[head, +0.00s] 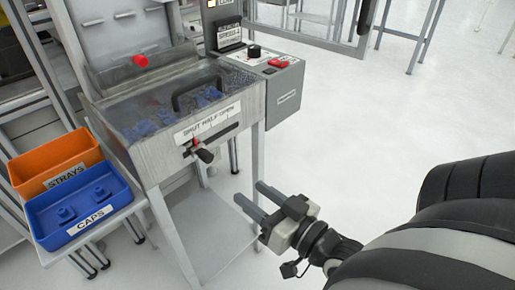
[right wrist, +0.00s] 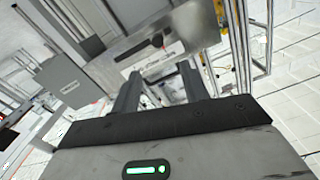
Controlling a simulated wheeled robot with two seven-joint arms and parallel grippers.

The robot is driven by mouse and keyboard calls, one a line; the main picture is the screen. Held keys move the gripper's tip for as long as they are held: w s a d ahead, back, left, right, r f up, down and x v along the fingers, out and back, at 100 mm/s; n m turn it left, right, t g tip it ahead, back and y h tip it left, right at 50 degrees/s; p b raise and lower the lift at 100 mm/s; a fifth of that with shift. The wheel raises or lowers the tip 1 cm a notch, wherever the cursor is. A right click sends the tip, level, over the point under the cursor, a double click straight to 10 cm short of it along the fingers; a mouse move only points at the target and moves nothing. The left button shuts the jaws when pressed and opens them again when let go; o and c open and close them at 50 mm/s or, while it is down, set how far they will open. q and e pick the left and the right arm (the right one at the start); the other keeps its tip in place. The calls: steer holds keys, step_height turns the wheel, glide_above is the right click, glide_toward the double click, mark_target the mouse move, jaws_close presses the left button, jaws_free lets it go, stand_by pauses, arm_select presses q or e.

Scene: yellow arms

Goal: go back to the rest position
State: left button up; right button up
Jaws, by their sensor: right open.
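My right gripper (head: 257,199) is open and empty in the head view, in front of the metal machine (head: 150,165) and below its slide lever (head: 205,155). Its two fingers point toward the machine's lower shelf and are apart from it. In the right wrist view my right gripper (right wrist: 159,80) shows its two separate fingers with nothing between them, the machine front behind them. My left gripper is in neither view.
An orange STRAYS bin (head: 50,161) and a blue CAPS bin (head: 85,237) stand on a side shelf (head: 50,258) at left. Blue parts (head: 206,97) lie in the machine's tray. A grey control box (head: 285,97) sits at its right. The floor (head: 400,110) at right is clear.

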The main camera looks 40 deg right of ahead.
stand_by(0.3)
arm_select(q)
steer(key=p, duration=0.2)
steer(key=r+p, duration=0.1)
steer(key=p, duration=0.1)
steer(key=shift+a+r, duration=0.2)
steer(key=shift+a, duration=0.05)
arm_select(e)
steer(key=s+a+f+n+g+y, duration=0.1)
steer(key=s+a+f+n+g, duration=0.1)
steer(key=a+f+n+g, duration=0.2)
steer(key=a+f+g, duration=0.3)
steer(key=a+f, duration=0.3)
steer(key=a, duration=0.1)
steer(key=shift+a+f+y, duration=0.25)
steer(key=shift+a+y, duration=0.1)
steer(key=shift+y, duration=0.05)
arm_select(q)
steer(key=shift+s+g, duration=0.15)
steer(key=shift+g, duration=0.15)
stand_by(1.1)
